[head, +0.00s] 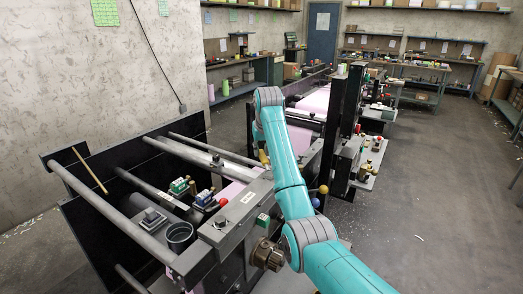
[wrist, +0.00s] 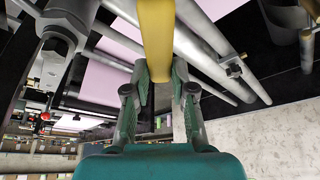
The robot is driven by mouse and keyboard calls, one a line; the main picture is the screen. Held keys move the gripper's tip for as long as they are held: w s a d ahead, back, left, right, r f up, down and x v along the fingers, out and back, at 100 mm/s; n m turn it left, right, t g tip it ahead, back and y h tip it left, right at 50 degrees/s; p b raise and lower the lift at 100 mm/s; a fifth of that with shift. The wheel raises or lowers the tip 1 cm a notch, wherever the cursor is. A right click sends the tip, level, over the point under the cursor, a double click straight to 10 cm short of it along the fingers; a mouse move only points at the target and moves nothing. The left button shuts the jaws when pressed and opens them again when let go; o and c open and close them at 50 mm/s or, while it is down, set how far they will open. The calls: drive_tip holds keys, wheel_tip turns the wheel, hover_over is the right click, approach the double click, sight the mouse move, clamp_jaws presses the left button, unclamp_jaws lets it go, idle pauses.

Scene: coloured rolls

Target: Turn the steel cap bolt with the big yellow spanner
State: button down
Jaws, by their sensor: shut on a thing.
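The big yellow spanner (wrist: 156,35) is between the fingers of my gripper (wrist: 157,78) in the wrist view. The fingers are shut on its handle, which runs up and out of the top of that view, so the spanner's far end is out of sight. In the head view only a small yellow part of the spanner (head: 263,157) shows beside my arm, and my gripper is mostly hidden behind the arm. I cannot pick out the steel cap bolt with certainty in either view.
A machine with grey rollers (head: 110,212) and a dark side frame fills the left and middle. A dark cup (head: 180,236) and small boxes (head: 179,186) stand on it. A thin yellow-brown stick (head: 90,171) lies across its left end. Open floor (head: 430,215) lies to the right.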

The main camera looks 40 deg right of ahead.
sight(263, 156)
drive_tip(key=c, duration=0.9)
unclamp_jaws()
drive_tip(key=shift+v, duration=3.8)
